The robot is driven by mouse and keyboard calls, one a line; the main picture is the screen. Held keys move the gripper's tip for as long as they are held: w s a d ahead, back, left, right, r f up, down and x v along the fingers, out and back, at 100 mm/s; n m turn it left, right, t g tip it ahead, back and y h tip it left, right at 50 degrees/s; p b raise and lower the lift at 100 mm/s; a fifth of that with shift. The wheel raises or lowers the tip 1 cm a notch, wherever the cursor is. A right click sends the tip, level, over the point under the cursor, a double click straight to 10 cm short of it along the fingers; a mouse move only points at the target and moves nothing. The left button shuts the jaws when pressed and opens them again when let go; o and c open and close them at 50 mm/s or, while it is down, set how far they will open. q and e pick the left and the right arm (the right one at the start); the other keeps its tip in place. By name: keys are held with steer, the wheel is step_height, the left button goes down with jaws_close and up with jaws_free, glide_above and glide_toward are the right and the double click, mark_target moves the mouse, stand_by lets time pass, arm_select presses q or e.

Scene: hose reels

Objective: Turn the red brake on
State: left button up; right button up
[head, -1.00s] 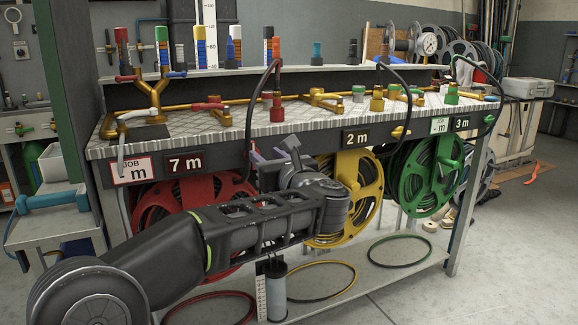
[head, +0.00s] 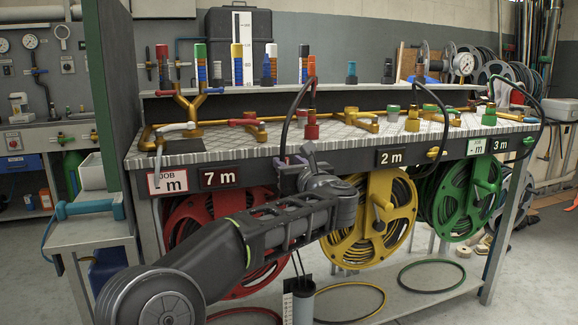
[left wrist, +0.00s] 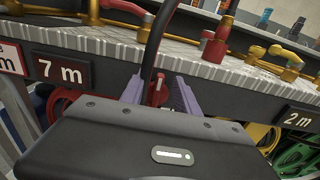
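The red brake (left wrist: 160,88) is a small red knob with a pale lever on the bench's front edge, right of the "7 m" sign. It shows in the left wrist view between the two purple fingers of my left gripper (left wrist: 160,92), with space on each side. The fingers are apart, and I see no contact with the brake. In the head view my left gripper (head: 291,165) is at the bench edge and hides the brake. The red hose reel (head: 190,218) hangs under the bench, partly behind my left arm. My right gripper is in no view.
A black hose (left wrist: 158,35) hangs down close to the left gripper. The yellow reel (head: 395,212) and green reel (head: 470,185) hang to the right. A yellow knob (head: 433,152) and a green knob (head: 527,141) sit on the front edge. Brass pipes and valves cover the bench top.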

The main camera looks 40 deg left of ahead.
arm_select(q)
steer(key=shift+w+a, duration=0.1)
steer(key=shift+a, duration=0.05)
steer(key=shift+c, duration=0.4)
jaws_close()
steer(key=shift+f, duration=0.1)
steer(key=shift+f, duration=0.1)
